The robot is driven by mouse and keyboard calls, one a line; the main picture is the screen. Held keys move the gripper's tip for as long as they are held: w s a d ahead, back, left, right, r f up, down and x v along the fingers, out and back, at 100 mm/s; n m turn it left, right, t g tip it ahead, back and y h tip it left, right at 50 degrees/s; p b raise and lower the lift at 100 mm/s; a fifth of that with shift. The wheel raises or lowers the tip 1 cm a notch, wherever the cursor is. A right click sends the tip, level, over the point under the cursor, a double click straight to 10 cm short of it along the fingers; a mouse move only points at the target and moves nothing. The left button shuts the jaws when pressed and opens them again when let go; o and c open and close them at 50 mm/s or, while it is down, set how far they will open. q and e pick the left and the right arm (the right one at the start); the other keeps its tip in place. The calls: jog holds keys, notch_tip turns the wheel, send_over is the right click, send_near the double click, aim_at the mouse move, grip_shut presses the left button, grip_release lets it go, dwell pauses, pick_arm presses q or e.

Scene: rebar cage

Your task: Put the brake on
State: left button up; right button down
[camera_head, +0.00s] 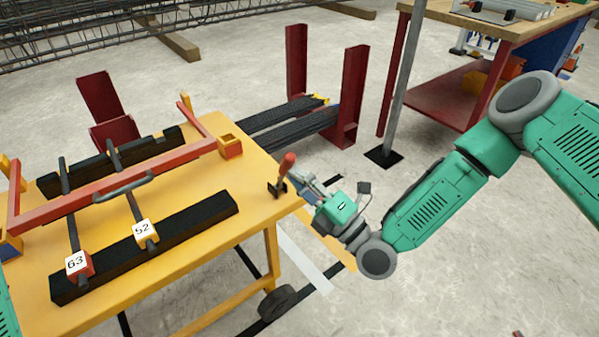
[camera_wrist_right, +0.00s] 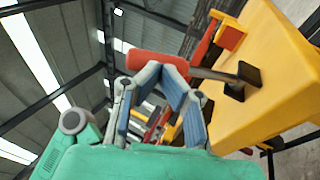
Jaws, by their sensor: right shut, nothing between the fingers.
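The brake lever has a red handle (camera_head: 287,165) on a thin metal rod with a black base, at the right edge of the yellow cart table (camera_head: 200,262). In the head view it stands up, leaning slightly right. In the right wrist view the red handle (camera_wrist_right: 150,62) lies across just beyond my fingertips, its rod running right to the black base (camera_wrist_right: 243,82). My right gripper (camera_head: 296,174) is shut, with nothing between its fingers (camera_wrist_right: 163,70). It is close beside the handle; I cannot tell whether it touches. My left gripper is out of view.
A red frame (camera_head: 120,178) and black blocks (camera_head: 150,245) with bars marked 63 and 52 lie on the table. A red stand (camera_head: 350,95) holding dark rebar is behind. A grey post (camera_head: 404,85) and workbench (camera_head: 500,25) stand at right. Floor at lower right is clear.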

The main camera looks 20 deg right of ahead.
aim_at(291, 158)
jog(key=w+r+g+h+p, duration=0.1)
jog(key=p, duration=0.3)
jog(key=w+r+g+p, duration=0.1)
jog(key=p, duration=0.3)
jog(key=shift+w+a+r+m+h, duration=0.2)
jog(key=shift+r+m+h, duration=0.2)
jog(key=w+g+p, duration=0.1)
jog(key=p, duration=0.1)
jog(key=w+a+g+h+p, duration=0.1)
jog(key=p, duration=0.1)
jog(key=w+g+p, duration=0.1)
jog(key=p, duration=0.1)
jog(key=shift+a+r+m+h, duration=0.25)
jog(key=shift+r+m+h, duration=0.05)
jog(key=w+g, duration=0.1)
jog(key=w+p, duration=0.1)
jog(key=w+a+f+g+h, duration=0.1)
jog(key=shift+w+m+g+p, duration=0.1)
jog(key=shift+m+g+p, duration=0.2)
jog(key=shift+w, duration=0.15)
jog(key=shift+r, duration=0.15)
